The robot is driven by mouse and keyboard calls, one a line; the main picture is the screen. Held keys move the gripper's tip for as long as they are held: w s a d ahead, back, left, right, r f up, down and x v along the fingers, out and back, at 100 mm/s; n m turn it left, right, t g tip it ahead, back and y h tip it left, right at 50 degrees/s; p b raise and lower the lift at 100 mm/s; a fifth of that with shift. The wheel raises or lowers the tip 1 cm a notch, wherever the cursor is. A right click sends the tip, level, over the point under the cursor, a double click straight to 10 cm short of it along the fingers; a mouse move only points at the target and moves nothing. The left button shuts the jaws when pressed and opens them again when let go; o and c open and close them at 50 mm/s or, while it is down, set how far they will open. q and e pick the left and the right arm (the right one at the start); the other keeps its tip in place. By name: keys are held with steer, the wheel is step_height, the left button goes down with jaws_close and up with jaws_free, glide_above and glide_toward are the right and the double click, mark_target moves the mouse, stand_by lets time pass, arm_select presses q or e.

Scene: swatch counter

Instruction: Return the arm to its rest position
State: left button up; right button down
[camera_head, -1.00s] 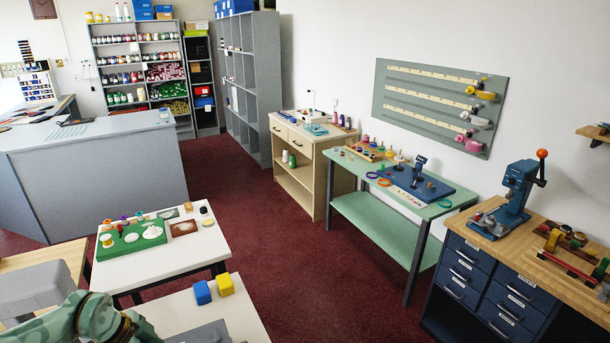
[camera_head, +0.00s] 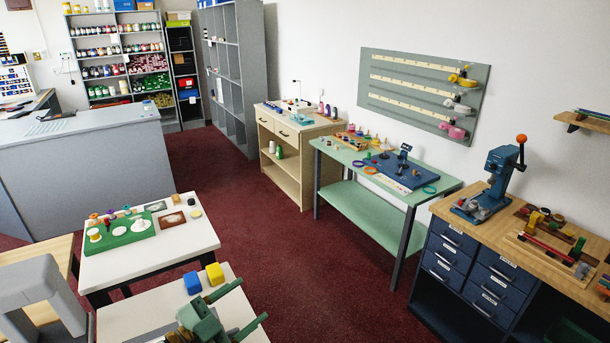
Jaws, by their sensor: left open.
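My left gripper (camera_head: 254,298) is green, at the bottom of the head view. Its two fingers are spread apart and point to the right, with nothing seen between them. It is over the right part of the near white table (camera_head: 125,318). My right gripper does not show.
A white table (camera_head: 205,235) with a green board (camera_head: 120,232) stands beyond at left. A grey arched thing (camera_head: 40,280) is at lower left. A mint bench (camera_head: 345,200) and a blue drawer cabinet (camera_head: 445,262) line the right wall. Red floor (camera_head: 300,270) lies clear between.

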arm_select(q)
steer(key=s+a+n+t+y, duration=0.4)
steer(key=a+n+y, duration=0.6)
steer(key=y, duration=0.4)
steer(key=s+a+f+m+g+y, duration=0.1)
steer(key=s+a+f+g, duration=0.35)
steer(key=s, duration=0.35)
steer(key=s+a+f+m+g+y, duration=0.1)
steer(key=s+a+f+g+y, duration=0.15)
steer(key=s+a+g, duration=0.35)
steer(key=s+d+f+g+h+b, duration=0.1)
steer(key=d+f+b, duration=0.15)
steer(key=f, duration=0.95)
steer(key=s+d+f+g+h+b, duration=0.15)
steer(key=f+b, duration=0.25)
steer(key=f, duration=0.8)
steer(key=s+d+f+h+b, duration=0.1)
steer(key=s+d+f+b, duration=0.15)
steer(key=f, duration=0.95)
steer(key=s+f+n+g+h+b, duration=0.1)
steer(key=s+f+b, duration=0.3)
steer(key=s+f, duration=0.6)
steer(key=s+f+n+g+b, duration=0.2)
steer(key=s+f+b, duration=0.3)
steer(key=s+f, duration=0.5)
step_height(320, 180, down, 5)
steer(key=shift+d+f+h, duration=0.1)
steer(key=shift+d+h, duration=0.2)
steer(key=shift+h, duration=0.1)
